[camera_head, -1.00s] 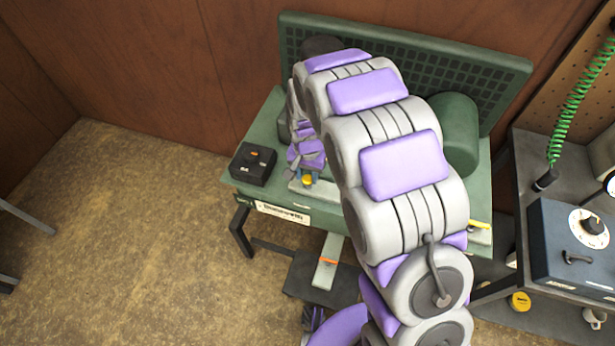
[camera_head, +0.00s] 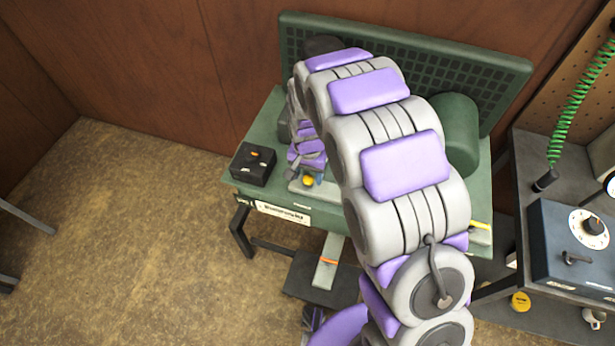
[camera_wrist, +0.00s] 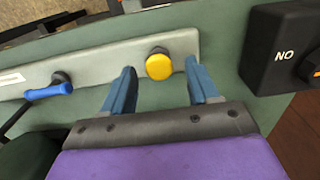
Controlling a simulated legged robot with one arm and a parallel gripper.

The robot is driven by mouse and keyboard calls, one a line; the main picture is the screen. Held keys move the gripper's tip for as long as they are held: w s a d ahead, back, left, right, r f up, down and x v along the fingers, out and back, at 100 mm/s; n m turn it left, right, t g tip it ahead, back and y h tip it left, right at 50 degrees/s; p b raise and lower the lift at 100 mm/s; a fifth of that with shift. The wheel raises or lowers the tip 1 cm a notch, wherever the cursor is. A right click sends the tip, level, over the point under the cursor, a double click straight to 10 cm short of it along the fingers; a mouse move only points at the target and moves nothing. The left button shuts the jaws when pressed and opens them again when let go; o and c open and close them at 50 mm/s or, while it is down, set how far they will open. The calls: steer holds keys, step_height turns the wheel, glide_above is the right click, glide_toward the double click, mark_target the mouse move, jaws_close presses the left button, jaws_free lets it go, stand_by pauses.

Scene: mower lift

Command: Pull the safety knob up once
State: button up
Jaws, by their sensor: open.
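The safety knob is a round yellow knob (camera_wrist: 160,65) on a pale grey plate (camera_wrist: 100,72) of the green bench. It also shows in the head view as a small yellow dot (camera_head: 308,181) beside my gripper. In the wrist view my gripper (camera_wrist: 162,80) is open, with one blue finger to each side of the knob. The fingers appear apart from the knob, with a visible gap on both sides. Whether the fingertips are at the knob's height cannot be told. My arm hides much of the bench in the head view.
A black box with an orange switch (camera_head: 253,164) stands left of the knob; the wrist view shows it at right, marked NO (camera_wrist: 283,50). A blue-handled lever (camera_wrist: 50,91) is on the same plate. A pedal (camera_head: 326,268) hangs below the bench front.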

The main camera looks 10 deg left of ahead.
steer(key=shift+r+p, duration=1.3)
steer(key=shift+r, duration=2.55)
steer(key=s+d+r, duration=1)
steer(key=d+r, duration=0.2)
steer(key=d, duration=0.2)
steer(key=s+d+r+g, duration=0.1)
steer(key=s+d, duration=0.3)
steer(key=s, duration=0.6)
steer(key=s+d+r+n, duration=0.1)
steer(key=s+d+r, duration=0.2)
steer(key=s, duration=0.8)
steer(key=shift+d+n+g, duration=0.3)
steer(key=shift+d+g, duration=0.1)
steer(key=shift+d, duration=0.6)
